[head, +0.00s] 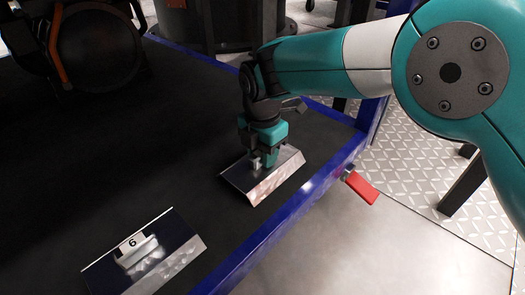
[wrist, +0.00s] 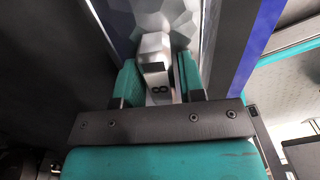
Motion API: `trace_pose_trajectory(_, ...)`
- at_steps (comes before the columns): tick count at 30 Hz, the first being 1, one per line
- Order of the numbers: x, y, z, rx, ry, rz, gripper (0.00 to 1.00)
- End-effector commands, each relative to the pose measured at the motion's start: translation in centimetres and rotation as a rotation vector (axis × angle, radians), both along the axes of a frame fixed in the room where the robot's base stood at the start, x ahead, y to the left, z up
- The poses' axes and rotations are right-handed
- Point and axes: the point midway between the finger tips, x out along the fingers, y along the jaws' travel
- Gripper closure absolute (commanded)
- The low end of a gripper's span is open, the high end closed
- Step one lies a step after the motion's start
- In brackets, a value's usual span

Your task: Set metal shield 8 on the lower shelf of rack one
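Metal shield 8 (head: 270,181) lies on the black shelf surface near its blue edge in the head view. It is a bent metal plate with a raised handle, and the handle with the number 8 shows in the wrist view (wrist: 156,75). My gripper (head: 264,158) points down over the middle of the shield. In the wrist view, its two teal fingers (wrist: 158,80) stand on either side of the handle. The left finger is close to the handle, and a narrow dark gap seems to show at the right, so firm contact cannot be told.
Another metal shield marked 6 (head: 145,252) lies on the same black surface (head: 110,165) at the lower left. The blue edge (head: 265,235) runs along the right side, with a red handle (head: 360,187) outside it. Dark machinery (head: 85,45) stands at the upper left.

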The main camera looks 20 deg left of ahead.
Motion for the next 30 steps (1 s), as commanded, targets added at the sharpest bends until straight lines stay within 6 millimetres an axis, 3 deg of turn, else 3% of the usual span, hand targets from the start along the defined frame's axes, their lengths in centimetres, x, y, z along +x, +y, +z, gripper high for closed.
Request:
trace_pose_trajectory(2,0.0,0.0,0.0,0.000,0.000,0.000,0.47)
trace_pose_trajectory(12,0.0,0.0,0.2,0.001,0.000,0.000,0.47)
trace_pose_trajectory(25,0.0,0.0,6.6,0.001,0.000,0.000,0.47)
trace_pose_trajectory(30,0.0,0.0,7.9,0.000,0.000,0.000,0.47)
